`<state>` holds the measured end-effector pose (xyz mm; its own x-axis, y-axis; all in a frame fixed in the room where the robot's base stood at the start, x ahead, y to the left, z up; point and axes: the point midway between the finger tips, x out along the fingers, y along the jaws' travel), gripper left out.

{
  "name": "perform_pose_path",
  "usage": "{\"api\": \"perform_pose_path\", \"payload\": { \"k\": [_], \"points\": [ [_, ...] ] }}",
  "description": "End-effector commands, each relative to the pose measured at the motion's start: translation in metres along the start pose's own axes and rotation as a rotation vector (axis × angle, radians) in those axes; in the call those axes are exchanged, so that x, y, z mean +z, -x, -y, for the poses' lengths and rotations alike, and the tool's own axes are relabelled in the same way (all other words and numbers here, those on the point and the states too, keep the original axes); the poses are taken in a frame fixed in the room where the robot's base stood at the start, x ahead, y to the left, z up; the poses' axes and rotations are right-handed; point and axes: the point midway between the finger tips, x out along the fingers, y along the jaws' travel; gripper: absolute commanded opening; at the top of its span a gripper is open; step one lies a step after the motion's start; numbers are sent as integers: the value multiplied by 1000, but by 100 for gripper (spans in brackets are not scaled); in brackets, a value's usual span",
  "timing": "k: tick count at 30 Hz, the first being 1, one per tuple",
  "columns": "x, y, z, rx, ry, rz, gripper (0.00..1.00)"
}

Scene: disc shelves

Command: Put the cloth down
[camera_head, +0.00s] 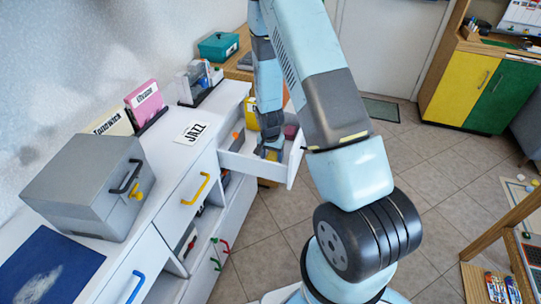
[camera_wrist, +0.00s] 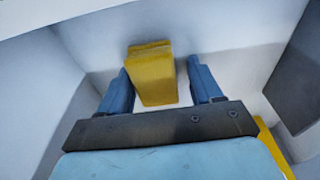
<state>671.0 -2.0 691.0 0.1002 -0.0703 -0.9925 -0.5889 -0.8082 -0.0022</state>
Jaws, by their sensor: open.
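A yellow folded block-like piece, which looks like the cloth (camera_wrist: 151,75), stands on a pale floor in the wrist view. My gripper (camera_wrist: 160,82) is open, with one blue finger on each side of it. A gap shows between the cloth and the right finger; the left finger is very close, and I cannot tell whether it touches. In the head view my gripper (camera_head: 269,153) points down into an open white drawer (camera_head: 252,167). The cloth cannot be made out clearly between the fingers there.
A yellow thing (camera_head: 250,112) and a dark reddish thing (camera_head: 290,131) are by the drawer's far side. Tiled floor (camera_head: 265,235) lies open right of the cabinet.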

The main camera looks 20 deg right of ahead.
Motion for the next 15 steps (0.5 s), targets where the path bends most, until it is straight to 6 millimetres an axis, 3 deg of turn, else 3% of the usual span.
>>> {"api": "perform_pose_path", "payload": {
  "k": [7,15],
  "points": [
    [2,7,-2,5,1,5,77],
    [1,46,0,1,2,1,77]
  ]
}}
